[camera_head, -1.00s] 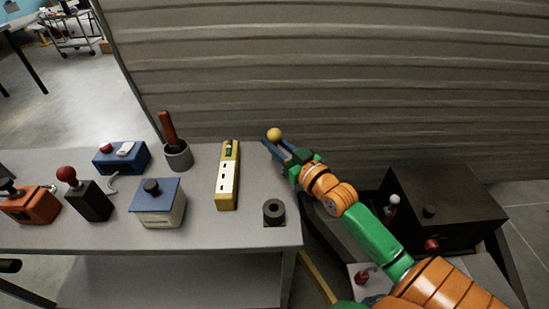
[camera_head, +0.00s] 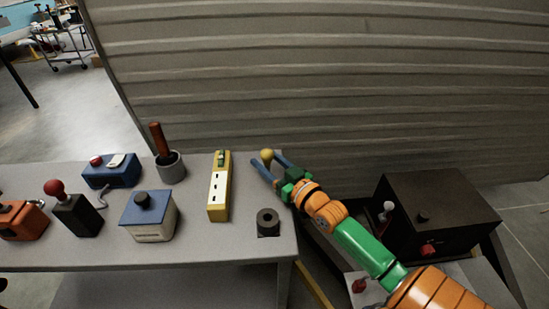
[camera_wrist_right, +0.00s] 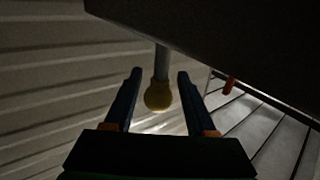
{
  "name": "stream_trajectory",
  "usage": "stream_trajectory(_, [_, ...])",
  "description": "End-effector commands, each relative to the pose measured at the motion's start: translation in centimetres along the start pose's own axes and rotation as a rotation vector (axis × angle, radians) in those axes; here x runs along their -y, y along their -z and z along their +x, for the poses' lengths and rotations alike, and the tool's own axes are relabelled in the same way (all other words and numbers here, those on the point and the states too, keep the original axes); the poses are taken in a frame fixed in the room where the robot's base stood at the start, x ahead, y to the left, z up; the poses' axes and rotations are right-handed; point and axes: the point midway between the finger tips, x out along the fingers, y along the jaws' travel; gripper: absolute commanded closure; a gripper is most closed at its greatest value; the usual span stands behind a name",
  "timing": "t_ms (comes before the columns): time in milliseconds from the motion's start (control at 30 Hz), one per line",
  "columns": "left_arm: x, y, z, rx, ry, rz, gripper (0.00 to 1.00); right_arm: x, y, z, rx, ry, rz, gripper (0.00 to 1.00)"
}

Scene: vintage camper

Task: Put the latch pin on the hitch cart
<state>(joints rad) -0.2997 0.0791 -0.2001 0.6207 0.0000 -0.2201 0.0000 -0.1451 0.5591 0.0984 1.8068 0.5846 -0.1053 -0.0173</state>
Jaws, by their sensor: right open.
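A yellow ball knob (camera_head: 267,155) on a grey rod, which looks like the latch pin, is at the far right corner of the grey table. My right gripper (camera_head: 266,160) is open, with its two blue fingers on either side of the knob. In the right wrist view the knob (camera_wrist_right: 158,97) sits between the open fingers (camera_wrist_right: 158,75), with a visible gap to each; its rod runs up to a dark edge. I cannot tell for sure which thing is the hitch cart. My left gripper is not in view.
A dark box (camera_head: 440,205) stands right of my right arm. A ribbed wall (camera_head: 330,80) closes off the back.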

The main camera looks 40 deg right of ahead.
Motion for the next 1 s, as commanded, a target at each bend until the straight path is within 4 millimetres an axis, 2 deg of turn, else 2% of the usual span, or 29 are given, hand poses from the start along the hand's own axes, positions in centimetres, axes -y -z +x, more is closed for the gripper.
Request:
stream_trajectory(167, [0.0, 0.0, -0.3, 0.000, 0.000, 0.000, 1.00, 0.0, -0.1, -2.8, 0.005, 0.000, 0.000, 0.44])
stream_trajectory(400, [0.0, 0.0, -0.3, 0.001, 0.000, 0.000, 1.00, 0.0, -0.2, -8.3, 0.007, 0.000, 0.000, 0.44])
stream_trajectory(533, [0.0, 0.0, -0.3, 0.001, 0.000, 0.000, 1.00, 0.0, -0.2, -10.6, 0.005, -0.001, 0.000, 0.44])
stream_trajectory(700, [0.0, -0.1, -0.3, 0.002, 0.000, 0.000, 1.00, 0.0, 0.0, -11.8, 0.001, 0.000, 0.000, 0.44])
stream_trajectory(1000, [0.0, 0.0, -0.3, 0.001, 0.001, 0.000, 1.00, 0.0, 0.0, -11.9, 0.000, 0.000, 0.000, 0.44])
